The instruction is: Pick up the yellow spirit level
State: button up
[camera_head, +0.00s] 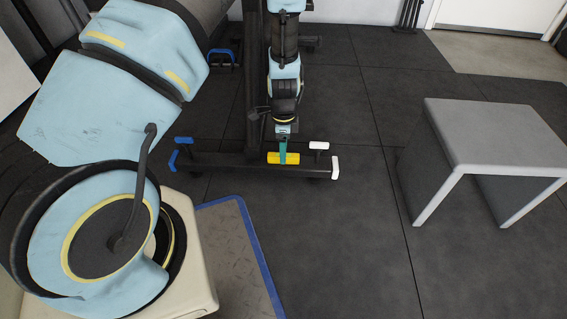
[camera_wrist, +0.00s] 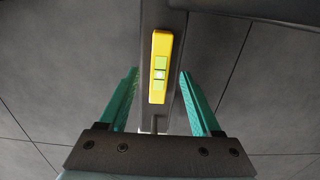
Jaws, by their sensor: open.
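The yellow spirit level (camera_head: 290,158) appears to lie on the dark foot beam of a stand in the head view. In the wrist view the level (camera_wrist: 160,42) lies lengthwise, up and down the picture, with pale green vials along its middle. My gripper (camera_wrist: 159,72) has teal fingers, one on each side of the level, spread with a gap on both sides. In the head view my gripper (camera_head: 283,150) points down at the level, and a teal finger hides part of it. How far the fingertips are above the beam is hard to tell.
The dark foot beam (camera_head: 220,160) has blue and white end caps, and a dark post (camera_head: 254,90) rises from it beside my arm. A grey bench (camera_head: 490,135) stands at right. A blue-edged mat (camera_head: 228,240) lies in front. Dark floor between is clear.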

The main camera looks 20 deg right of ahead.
notch_tip(320, 180, down, 2)
jog(key=shift+b, duration=0.3)
grip_shut()
dwell(0.3)
